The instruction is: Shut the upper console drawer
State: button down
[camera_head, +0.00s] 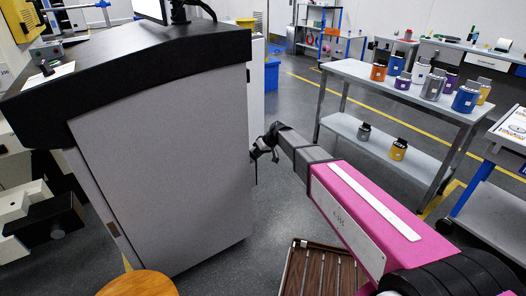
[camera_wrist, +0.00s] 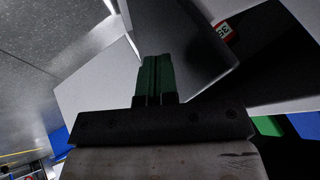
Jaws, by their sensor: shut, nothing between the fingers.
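The console (camera_head: 160,150) is a grey cabinet with a black top, at the left of the head view. I see its broad side panel; the upper drawer cannot be made out there. My gripper (camera_head: 256,156) is small and dark at the console's right edge, partly hidden by it. In the wrist view my gripper's green fingers (camera_wrist: 155,68) are together with nothing between them. They overlap the edge of a dark grey panel (camera_wrist: 190,35) with pale surfaces around it. Whether this panel is the drawer, and whether the fingers touch it, I cannot tell.
A steel table (camera_head: 400,92) with several coloured canisters stands at the right. A round wooden seat (camera_head: 137,284) and a brown slatted object (camera_head: 320,270) are in front. A blue bin (camera_head: 271,75) stands behind the console.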

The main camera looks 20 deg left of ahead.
jog(key=shift+s+a, duration=0.45)
jog(key=shift+s, duration=0.05)
jog(key=shift+s+a, duration=1.1)
jog(key=shift+s, duration=0.15)
